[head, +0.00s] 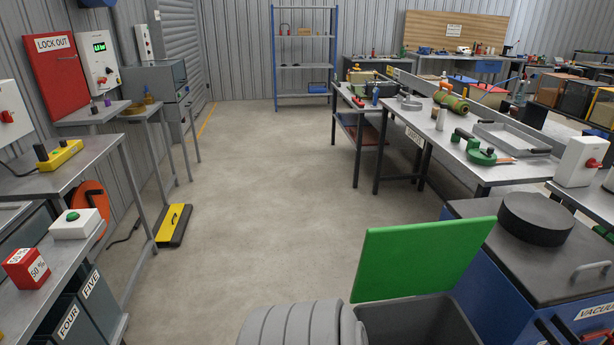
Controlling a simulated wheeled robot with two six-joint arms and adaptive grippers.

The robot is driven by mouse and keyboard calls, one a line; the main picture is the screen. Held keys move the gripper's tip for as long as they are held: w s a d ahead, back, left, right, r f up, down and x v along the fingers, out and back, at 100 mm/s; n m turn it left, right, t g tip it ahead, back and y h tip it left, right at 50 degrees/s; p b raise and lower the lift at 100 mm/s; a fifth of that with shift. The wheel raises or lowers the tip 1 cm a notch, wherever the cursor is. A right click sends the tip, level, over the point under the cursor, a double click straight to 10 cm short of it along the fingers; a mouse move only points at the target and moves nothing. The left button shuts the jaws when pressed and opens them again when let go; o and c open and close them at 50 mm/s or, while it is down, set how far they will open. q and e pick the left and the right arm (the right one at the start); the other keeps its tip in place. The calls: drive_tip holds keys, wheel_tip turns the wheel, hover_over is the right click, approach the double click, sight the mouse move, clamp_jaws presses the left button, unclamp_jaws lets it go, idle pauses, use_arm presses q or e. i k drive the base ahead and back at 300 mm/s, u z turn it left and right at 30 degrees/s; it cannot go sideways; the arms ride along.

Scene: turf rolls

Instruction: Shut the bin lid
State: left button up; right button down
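A grey bin (462,318) stands at the bottom of the head view, right of the middle. Its green lid (420,257) is open. The lid stands up and leans back from the bin, so part of the dark inside shows. The lower part of the bin is cut off by the picture's bottom edge. A grey ribbed, rounded shape stands in front of the bin's left side; I cannot tell what it is. Neither of my grippers shows in the head view.
A blue cabinet with a dark top (490,240) stands close to the bin's right, with a black round block (536,218) on it. Workbenches (470,150) line the right, benches and a red lock-out board (58,75) the left. The middle floor (270,190) is clear.

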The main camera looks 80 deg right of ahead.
sight(412, 260)
drive_tip(key=i, duration=0.3)
drive_tip(key=z, duration=2.05)
drive_tip(key=i, duration=1.75)
drive_tip(key=z, duration=2)
drive_tip(key=i, duration=0.6)
drive_tip(key=z, duration=2.35)
drive_tip(key=k, duration=0.35)
